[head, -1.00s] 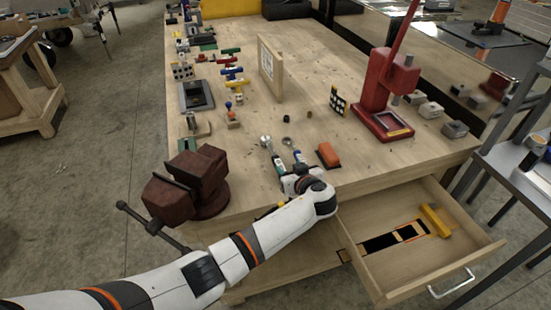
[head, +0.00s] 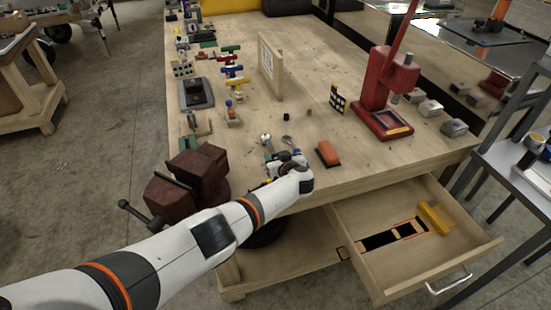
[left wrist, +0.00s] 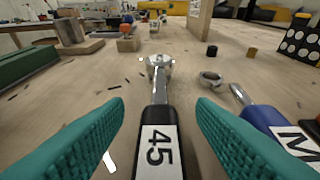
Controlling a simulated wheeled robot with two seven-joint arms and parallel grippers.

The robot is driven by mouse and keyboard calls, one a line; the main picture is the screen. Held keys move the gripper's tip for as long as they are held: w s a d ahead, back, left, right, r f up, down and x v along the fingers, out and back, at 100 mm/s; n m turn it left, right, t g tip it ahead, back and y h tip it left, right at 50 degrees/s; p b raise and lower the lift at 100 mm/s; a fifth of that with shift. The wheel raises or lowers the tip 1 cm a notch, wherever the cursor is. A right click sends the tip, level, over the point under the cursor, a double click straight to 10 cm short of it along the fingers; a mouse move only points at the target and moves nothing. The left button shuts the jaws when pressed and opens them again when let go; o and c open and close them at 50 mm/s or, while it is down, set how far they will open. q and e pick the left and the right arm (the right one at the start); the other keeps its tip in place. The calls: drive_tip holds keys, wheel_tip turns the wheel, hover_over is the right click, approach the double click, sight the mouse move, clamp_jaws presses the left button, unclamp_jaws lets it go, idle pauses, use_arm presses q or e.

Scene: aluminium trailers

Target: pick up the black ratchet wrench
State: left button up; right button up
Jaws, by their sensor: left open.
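The black ratchet wrench (left wrist: 159,140) lies on the wooden bench with its handle towards me in the left wrist view. It has a silver ratchet head and a white label reading 45. My left gripper (left wrist: 162,140) is open, with one teal finger on each side of the black handle. I cannot tell whether either finger touches it. In the head view, my left gripper (head: 279,160) is over the front part of the bench. It hides most of the wrench there, and the silver head (head: 265,138) shows beyond it. My right gripper is not in view.
A blue-handled wrench (left wrist: 275,130) with a ring end lies just right of the black one. An orange-topped block (head: 327,153) sits right of my gripper. A dark red vise (head: 190,180) stands at left. An open drawer (head: 465,255) sticks out at the front right.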

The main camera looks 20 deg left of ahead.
use_arm(q)
clamp_jaws()
idle(0.3)
drive_tip(key=shift+r, duration=0.1)
